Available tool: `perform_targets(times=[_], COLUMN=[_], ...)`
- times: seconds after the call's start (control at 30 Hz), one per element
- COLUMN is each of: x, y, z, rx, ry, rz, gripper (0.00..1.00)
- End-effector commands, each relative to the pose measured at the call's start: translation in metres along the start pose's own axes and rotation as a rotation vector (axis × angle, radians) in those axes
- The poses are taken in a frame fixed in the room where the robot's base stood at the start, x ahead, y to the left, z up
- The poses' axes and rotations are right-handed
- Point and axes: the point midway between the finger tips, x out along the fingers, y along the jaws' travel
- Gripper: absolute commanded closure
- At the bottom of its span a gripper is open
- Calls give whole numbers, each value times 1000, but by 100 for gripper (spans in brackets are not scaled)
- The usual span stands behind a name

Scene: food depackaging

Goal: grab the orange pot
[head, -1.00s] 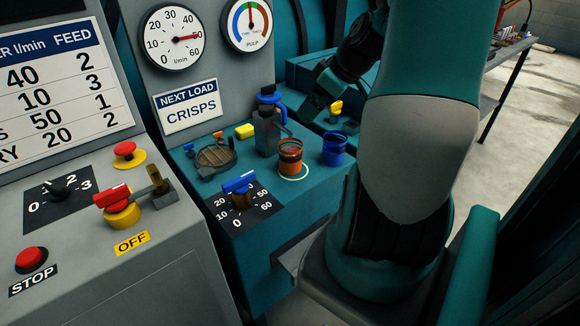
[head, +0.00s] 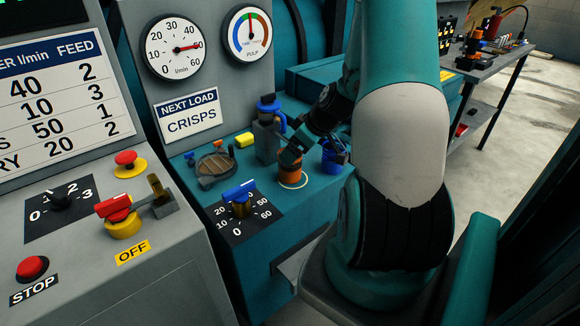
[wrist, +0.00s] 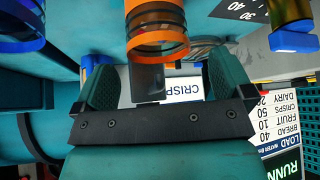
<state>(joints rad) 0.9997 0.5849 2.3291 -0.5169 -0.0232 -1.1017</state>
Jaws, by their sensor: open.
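The orange pot (head: 293,178) stands on the teal console top, inside a pale ring marking. In the wrist view the orange pot (wrist: 156,32) shows dark bands and lies just beyond and between the fingertips. In the wrist view my gripper (wrist: 158,68) is open, with one finger to each side and nothing held. I cannot tell whether a finger touches the pot.
A blue pot (head: 334,163) stands close to the right of the orange one.

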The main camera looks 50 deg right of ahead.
Motion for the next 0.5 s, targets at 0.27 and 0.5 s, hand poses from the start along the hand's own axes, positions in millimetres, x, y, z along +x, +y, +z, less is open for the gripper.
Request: perform_targets(times=[0.27,0.5], x=[36,41], y=[1,1], z=[0,0], rx=[0,0], ry=[-1,0], rz=[-4,0], gripper=[2,2])
